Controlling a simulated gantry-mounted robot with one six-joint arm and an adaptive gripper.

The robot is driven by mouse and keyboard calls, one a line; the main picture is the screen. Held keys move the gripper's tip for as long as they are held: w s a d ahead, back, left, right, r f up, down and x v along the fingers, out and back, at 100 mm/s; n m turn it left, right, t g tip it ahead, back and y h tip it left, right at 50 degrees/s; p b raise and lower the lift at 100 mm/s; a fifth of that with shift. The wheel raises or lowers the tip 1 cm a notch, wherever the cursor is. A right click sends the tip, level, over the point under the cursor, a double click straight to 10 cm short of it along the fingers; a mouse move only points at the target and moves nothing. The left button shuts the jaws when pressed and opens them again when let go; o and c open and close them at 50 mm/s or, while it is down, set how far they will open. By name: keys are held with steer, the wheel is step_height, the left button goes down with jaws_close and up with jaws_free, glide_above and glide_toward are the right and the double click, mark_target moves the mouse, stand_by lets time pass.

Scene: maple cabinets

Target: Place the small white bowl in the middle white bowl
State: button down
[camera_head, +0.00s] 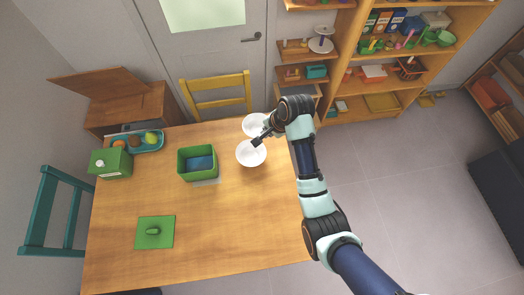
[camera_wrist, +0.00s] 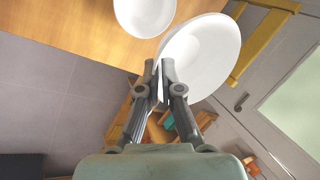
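Two white bowls show. The nearer one, which I take as the middle white bowl (camera_head: 251,155), stands upright on the wooden table; it also shows at the top of the wrist view (camera_wrist: 145,14). The other, which I take as the small white bowl (camera_head: 254,122), is just behind it in the head view, partly hidden by my gripper (camera_head: 257,141). In the wrist view the small bowl (camera_wrist: 205,50) looks large and close. Its rim lies between the nearly closed fingertips of my gripper (camera_wrist: 161,66), and it seems raised off the table.
A green box (camera_head: 198,177) stands left of the bowls on the table (camera_head: 225,235). A green lid (camera_head: 154,232), a teal tray (camera_head: 146,150) and a green container (camera_head: 110,163) are farther left. A yellow chair (camera_head: 218,92) stands behind the table. The table's front right is clear.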

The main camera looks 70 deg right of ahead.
step_height(320, 180, down, 15)
steer(key=shift+b, duration=0.3)
steer(key=shift+f+b, duration=0.35)
steer(key=shift+f, duration=0.2)
steer(key=c, duration=1.3)
jaws_free()
